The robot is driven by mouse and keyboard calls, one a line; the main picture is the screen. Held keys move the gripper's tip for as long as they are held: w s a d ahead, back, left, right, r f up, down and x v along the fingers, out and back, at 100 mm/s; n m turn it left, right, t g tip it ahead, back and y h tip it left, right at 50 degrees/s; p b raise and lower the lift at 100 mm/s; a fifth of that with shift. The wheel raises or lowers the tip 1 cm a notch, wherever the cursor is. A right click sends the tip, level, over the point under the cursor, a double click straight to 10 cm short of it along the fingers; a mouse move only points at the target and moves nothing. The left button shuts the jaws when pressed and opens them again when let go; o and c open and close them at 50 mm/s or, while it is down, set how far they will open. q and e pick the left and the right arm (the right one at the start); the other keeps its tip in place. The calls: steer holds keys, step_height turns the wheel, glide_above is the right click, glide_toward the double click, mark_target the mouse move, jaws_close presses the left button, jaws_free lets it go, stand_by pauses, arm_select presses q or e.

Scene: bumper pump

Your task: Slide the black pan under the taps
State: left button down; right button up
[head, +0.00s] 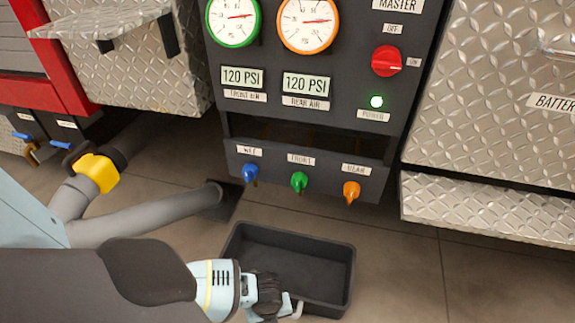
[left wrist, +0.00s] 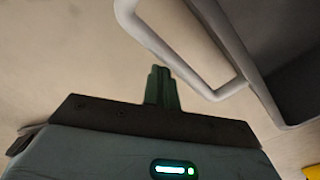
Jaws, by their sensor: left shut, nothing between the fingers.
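The black pan (head: 338,292) is an open rectangular tray on the floor, in front of the dark panel. In the picture it lies below the blue tap (head: 250,171), green tap (head: 299,181) and orange tap (head: 351,190); its back rim seems nearer to me than they are. My left gripper (head: 283,306) is at the pan's near left side. In the left wrist view its fingers (left wrist: 163,88) are shut and empty, beside the pan's pale grey handle loop (left wrist: 158,45). The pan's dark wall (left wrist: 262,88) shows at right. My right gripper is out of view.
The gauge panel (head: 232,125) overhangs behind the pan. A diamond-plate step (head: 490,215) stands to the right. A grey hose (head: 150,215) with a yellow collar (head: 97,172) and a dark floor plate (head: 226,206) lie to the left. Tiled floor right of the pan is clear.

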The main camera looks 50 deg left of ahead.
arm_select(q)
steer(key=shift+w+a, duration=0.4)
steer(key=shift+w, duration=0.2)
steer(key=shift+w+a, duration=0.35)
steer(key=shift+w, duration=0.25)
steer(key=w+a, duration=0.6)
steer(key=w, duration=0.4)
steer(key=shift+w+a, duration=0.35)
steer(key=shift+w, duration=0.05)
stand_by(0.6)
steer(key=shift+s+d, duration=0.25)
steer(key=shift+s, duration=0.1)
steer(key=shift+s+p, duration=0.1)
steer(key=shift+p, duration=0.25)
steer(key=shift+s+d+p, duration=0.25)
steer(key=shift+s+p, duration=0.1)
steer(key=shift+p, duration=0.05)
